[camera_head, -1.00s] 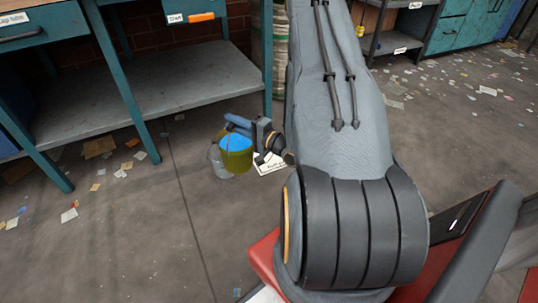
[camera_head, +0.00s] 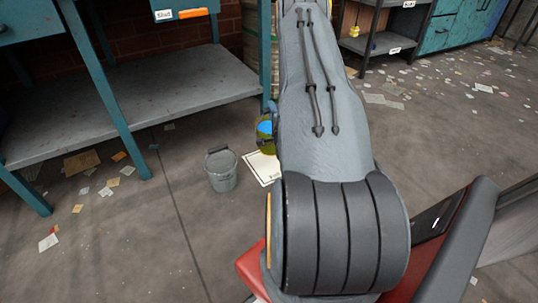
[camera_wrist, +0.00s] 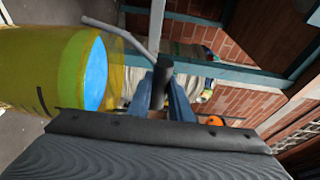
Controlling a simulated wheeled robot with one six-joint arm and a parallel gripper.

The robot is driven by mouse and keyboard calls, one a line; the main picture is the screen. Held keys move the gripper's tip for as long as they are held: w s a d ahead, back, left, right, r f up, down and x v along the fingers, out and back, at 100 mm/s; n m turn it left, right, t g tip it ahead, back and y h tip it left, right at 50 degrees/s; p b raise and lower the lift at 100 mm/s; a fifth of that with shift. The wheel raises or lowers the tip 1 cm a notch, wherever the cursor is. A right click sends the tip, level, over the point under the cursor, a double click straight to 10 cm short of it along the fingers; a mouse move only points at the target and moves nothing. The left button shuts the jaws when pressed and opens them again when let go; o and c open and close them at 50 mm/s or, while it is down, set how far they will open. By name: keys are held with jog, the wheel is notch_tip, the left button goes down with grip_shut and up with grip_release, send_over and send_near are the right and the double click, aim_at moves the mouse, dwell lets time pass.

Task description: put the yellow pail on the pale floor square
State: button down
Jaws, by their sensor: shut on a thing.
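The yellow pail (camera_head: 267,146) with a blue inside shows beside my forearm in the head view, partly hidden by it. In the wrist view the pail (camera_wrist: 40,72) fills the left side, tipped on its side in that picture. My gripper (camera_wrist: 166,92) is shut on the dark grip of the pail's handle. In the head view my arm hides most of the gripper. The pale floor square (camera_head: 260,168) lies below the pail in the picture, its right part hidden by my arm. I cannot tell the pail's height above the floor.
A grey bucket (camera_head: 221,172) stands on the floor just left of the square. A teal workbench with a grey lower shelf (camera_head: 130,105) stands behind at left. Paper scraps litter the floor. Open floor lies in front of the bucket.

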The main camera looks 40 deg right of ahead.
notch_tip(320, 180, down, 10)
jog(key=b, duration=0.5)
jog(key=shift+d+r, duration=0.15)
jog(key=shift+d, duration=0.1)
jog(key=c, duration=2)
grip_release()
jog(key=shift+s+f, duration=0.1)
jog(key=shift+f, duration=0.2)
jog(key=shift+c, duration=0.2)
jog(key=o, duration=0.4)
jog(key=shift+r, duration=0.1)
jog(key=p+v, duration=0.5)
jog(key=v, duration=0.7)
jog(key=shift+a+r, duration=0.1)
